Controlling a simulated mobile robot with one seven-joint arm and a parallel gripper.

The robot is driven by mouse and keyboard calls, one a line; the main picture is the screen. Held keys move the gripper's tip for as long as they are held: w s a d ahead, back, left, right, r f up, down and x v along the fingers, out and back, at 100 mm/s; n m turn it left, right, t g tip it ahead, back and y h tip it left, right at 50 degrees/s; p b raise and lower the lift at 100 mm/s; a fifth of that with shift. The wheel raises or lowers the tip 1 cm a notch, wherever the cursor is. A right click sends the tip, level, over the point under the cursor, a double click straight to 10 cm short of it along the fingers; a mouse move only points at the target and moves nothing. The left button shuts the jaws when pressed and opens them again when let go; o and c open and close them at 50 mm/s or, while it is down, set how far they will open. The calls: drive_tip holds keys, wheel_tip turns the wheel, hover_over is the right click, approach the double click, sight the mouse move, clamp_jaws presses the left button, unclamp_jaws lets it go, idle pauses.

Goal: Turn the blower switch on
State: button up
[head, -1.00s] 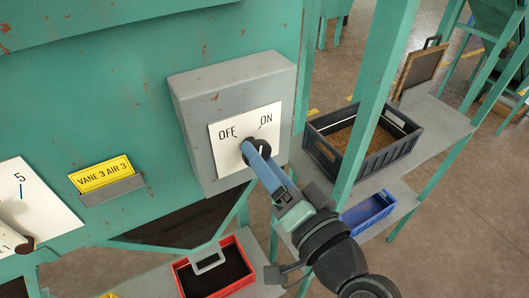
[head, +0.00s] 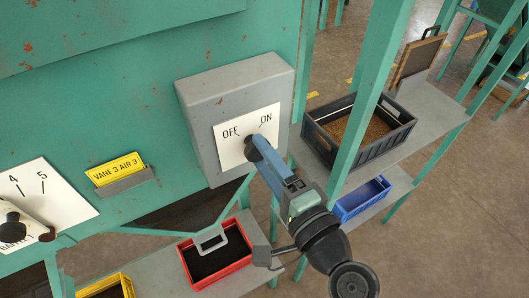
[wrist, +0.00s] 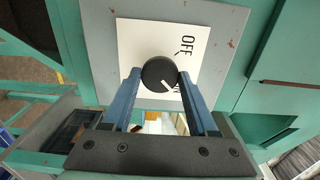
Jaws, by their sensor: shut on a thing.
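The blower switch is a round black knob (wrist: 158,73) on a white plate (head: 233,120) marked OFF at left and ON at right, on a grey box (head: 205,100). In the wrist view, OFF is above and ON is below it, at the knob's right. The knob's white pointer line is turned toward the ON side. My gripper (wrist: 158,76) has its two blue fingers on either side of the knob, shut on it. In the head view, my gripper (head: 252,145) reaches the plate from below right and largely hides the knob.
A green post (head: 365,95) stands close to the right of my gripper. Shelves hold a dark crate of grain (head: 335,150) and a blue bin (head: 360,207). A red bin (head: 225,272) sits below. A yellow label VANE 3 AIR 3 (head: 118,169) and a numbered dial (head: 60,195) are at left.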

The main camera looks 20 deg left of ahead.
idle(0.4)
drive_tip(key=o, duration=1.4)
drive_tip(key=b+v, duration=0.5)
drive_tip(key=v, duration=0.8)
